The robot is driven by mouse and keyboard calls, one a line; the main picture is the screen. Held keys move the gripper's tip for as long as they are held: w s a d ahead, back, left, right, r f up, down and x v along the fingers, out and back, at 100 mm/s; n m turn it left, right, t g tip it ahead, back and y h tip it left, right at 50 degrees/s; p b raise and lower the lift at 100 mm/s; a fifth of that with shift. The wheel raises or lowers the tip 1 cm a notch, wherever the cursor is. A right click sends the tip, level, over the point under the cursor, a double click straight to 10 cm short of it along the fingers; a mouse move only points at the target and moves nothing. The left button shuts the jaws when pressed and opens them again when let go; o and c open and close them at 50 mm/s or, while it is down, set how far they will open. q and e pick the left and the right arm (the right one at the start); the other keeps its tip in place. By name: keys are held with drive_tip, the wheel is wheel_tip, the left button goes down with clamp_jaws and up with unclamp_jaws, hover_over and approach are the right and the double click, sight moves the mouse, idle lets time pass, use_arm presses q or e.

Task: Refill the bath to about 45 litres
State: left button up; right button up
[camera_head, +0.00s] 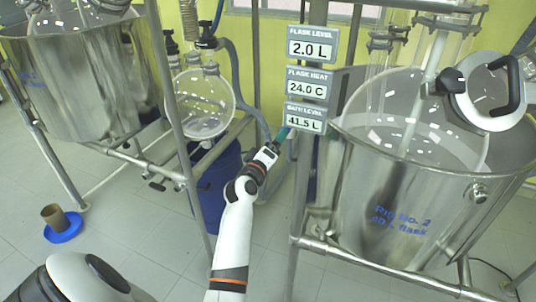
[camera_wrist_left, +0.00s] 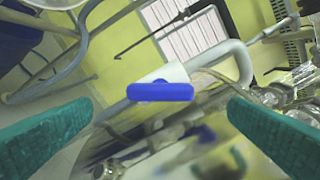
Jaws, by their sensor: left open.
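The steel bath (camera_head: 345,190), marked "RIG No. 2", stands at the right in the head view with a large glass flask (camera_head: 410,135) inside. Its bath level display (camera_head: 305,119) reads 41.5 L. My left gripper (camera_head: 282,136) is beside the bath's left side, close below this display; its teal fingers are partly hidden there. In the left wrist view a blue valve handle (camera_wrist_left: 160,91) on a pale pipe fitting shows between the open teal fingers (camera_wrist_left: 161,104), apart from both. My right gripper is out of view.
The flask level display (camera_head: 312,45) reads 2.0 L and the flask heat display (camera_head: 307,84) 24.0 C. Another steel bath (camera_head: 90,75) and a round glass flask (camera_head: 203,103) stand left. Metal frame posts (camera_head: 300,185) flank my left arm. A blue dish (camera_head: 64,229) lies on the floor.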

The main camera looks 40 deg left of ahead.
use_arm(q)
drive_tip(key=shift+v, duration=1.75)
idle(6.2)
